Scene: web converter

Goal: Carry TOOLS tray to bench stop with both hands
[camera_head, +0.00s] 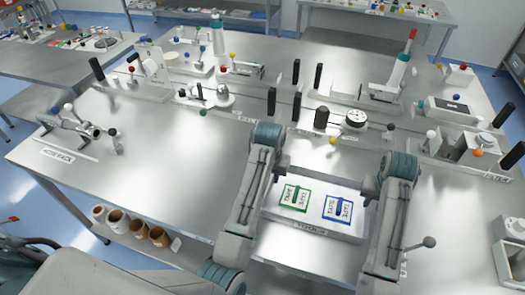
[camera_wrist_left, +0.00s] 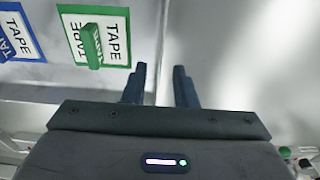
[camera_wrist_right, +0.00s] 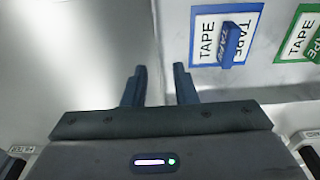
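The TOOLS tray (camera_head: 343,233) is a pale, shallow tray at the front of the bench, between my two arms. It holds a green-framed TAPE label (camera_head: 294,197) and a blue-framed one (camera_head: 337,209). A small green block (camera_wrist_left: 92,46) and a blue block (camera_wrist_right: 230,42) sit on these labels. My left gripper (camera_wrist_left: 160,85) has its fingers apart, with the tray's side edge running toward the gap between them. My right gripper (camera_wrist_right: 159,85) is likewise open at the opposite side edge. My arms hide both fingertips in the head view. I cannot make out the bench stop.
Posts, dials and fixtures, including a black-and-white dial (camera_head: 355,118), stand on the steel bench (camera_head: 165,185) behind the tray. A small clamp-like device (camera_head: 75,128) is at far left. Grey blocks (camera_head: 475,148) stand at right.

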